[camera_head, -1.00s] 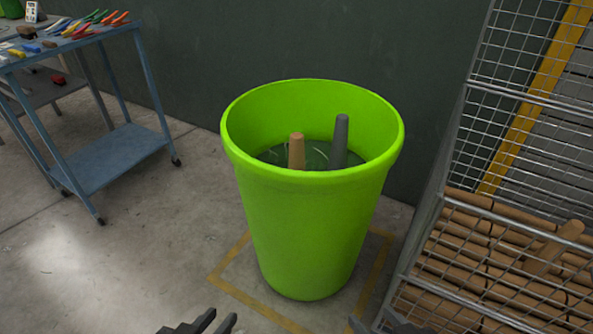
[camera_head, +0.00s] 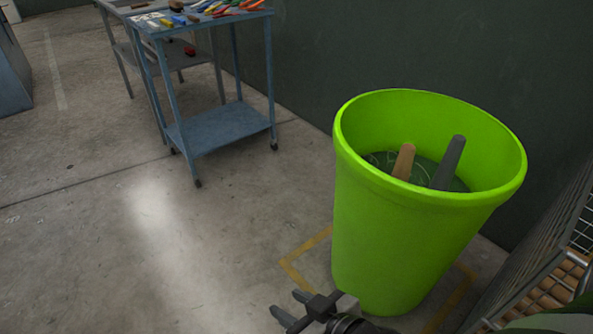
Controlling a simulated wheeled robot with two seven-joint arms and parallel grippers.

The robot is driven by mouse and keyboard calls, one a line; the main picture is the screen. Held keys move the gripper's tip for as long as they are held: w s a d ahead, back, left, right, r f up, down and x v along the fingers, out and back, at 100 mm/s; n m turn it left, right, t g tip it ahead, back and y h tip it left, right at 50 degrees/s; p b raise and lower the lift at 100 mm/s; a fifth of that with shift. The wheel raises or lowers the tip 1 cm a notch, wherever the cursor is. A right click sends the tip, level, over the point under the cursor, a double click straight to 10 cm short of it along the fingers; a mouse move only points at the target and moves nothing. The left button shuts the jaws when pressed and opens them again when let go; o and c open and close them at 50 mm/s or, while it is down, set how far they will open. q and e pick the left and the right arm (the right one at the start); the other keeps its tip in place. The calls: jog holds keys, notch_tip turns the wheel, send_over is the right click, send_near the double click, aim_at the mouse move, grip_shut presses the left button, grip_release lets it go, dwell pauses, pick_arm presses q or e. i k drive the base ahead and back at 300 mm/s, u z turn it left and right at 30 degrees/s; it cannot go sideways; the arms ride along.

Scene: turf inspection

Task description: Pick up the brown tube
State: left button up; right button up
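A brown tube (camera_head: 404,162) stands tilted inside a bright green bin (camera_head: 395,240). Its upper end shows below the bin's rim, and its lower part is hidden by the bin's front wall. A dark grey tube (camera_head: 449,163) leans beside it on the right. My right gripper (camera_head: 288,305) is at the bottom of the view, low and left of the bin's base. Its two fingers are apart with nothing between them. It is well away from the brown tube. My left gripper is not in view.
A blue cart (camera_head: 215,128) with several small coloured tools on top stands at the upper left. A wire cage (camera_head: 540,270) with brown tubes is at the lower right, close to the bin. Yellow floor tape (camera_head: 297,270) surrounds the bin. The floor at left is clear.

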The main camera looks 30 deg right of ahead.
aim_at(402, 169)
jog(key=u, duration=1.4)
jog(key=k, duration=0.8)
jog(key=z, duration=1.45)
